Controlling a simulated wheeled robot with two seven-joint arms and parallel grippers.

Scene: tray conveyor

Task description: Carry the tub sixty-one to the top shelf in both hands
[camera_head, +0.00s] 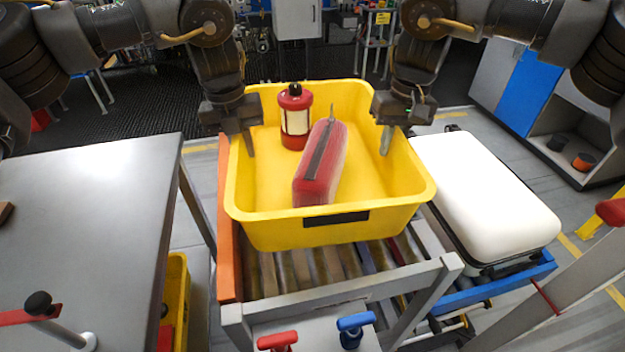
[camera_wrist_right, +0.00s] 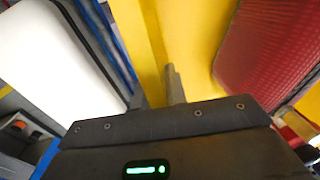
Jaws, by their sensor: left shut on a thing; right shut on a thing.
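The yellow tub (camera_head: 272,232) is over the roller conveyor in the head view, with a dark label on its near wall; no number can be read. Inside it are a red canister with a pale label (camera_head: 295,122) and a red bag-like item with a dark strip (camera_head: 322,165). My left gripper (camera_head: 246,140) is shut on the tub's left wall. My right gripper (camera_head: 387,138) is shut on its right wall. In the right wrist view a finger lies against the yellow tub wall (camera_wrist_right: 150,50). I cannot tell whether the tub touches the rollers.
A white-topped case (camera_head: 485,195) stands right of the tub on a blue-edged frame (camera_head: 500,282). A grey table (camera_head: 85,215) is at the left. Red (camera_head: 278,341) and blue (camera_head: 355,325) handles are in front of the conveyor (camera_head: 300,270). A blue and grey cabinet (camera_head: 525,90) is at the back right.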

